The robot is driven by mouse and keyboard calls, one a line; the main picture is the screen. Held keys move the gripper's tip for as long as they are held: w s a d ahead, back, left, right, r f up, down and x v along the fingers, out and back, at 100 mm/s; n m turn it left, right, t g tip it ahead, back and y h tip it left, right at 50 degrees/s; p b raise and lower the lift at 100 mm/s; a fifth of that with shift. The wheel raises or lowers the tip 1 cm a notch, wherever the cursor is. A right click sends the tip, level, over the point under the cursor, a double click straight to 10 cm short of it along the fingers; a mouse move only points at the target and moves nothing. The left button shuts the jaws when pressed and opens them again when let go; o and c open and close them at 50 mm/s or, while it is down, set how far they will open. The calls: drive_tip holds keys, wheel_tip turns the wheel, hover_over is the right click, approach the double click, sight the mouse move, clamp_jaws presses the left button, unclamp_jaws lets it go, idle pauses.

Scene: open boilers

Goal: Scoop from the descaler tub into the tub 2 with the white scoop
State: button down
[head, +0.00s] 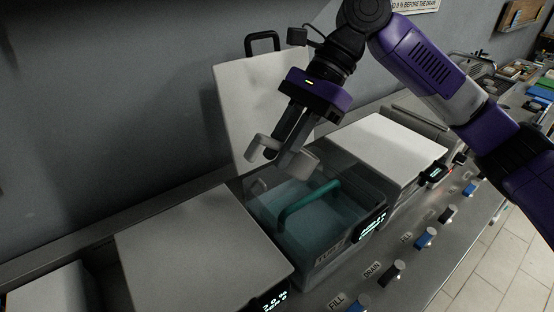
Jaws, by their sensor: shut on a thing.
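My gripper (285,142) is above an open boiler tub, shut on a white scoop (304,162). The scoop's round cup sits at the fingers, and a pale hooked part of it sticks out to the left. I cannot tell whether the cup holds anything. The open tub (325,262) has clear walls, bluish liquid and a front label that seems to start with "TUB"; its number is not readable. A teal handle (308,205) arches over the liquid. The descaler tub cannot be made out in this view.
The open tub's white lid (247,105) stands raised against the wall behind. Closed white lids lie to the left (200,255) and right (385,145). Knobs marked fill and drain (392,273) line the front edge. Small items (515,70) lie at the far right.

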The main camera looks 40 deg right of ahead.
drive_tip(key=shift+d+r+y+p, duration=0.15)
drive_tip(key=shift+d+y+p, duration=0.2)
drive_tip(key=shift+p, duration=0.2)
drive_tip(key=d+y+p, duration=0.1)
drive_tip(key=y+p, duration=0.2)
drive_tip(key=shift+d, duration=0.35)
drive_tip(key=shift+d+f+y+p, duration=0.5)
drive_tip(key=shift+d+y+p, duration=0.25)
drive_tip(key=shift+y, duration=0.5)
drive_tip(key=shift+r, duration=0.1)
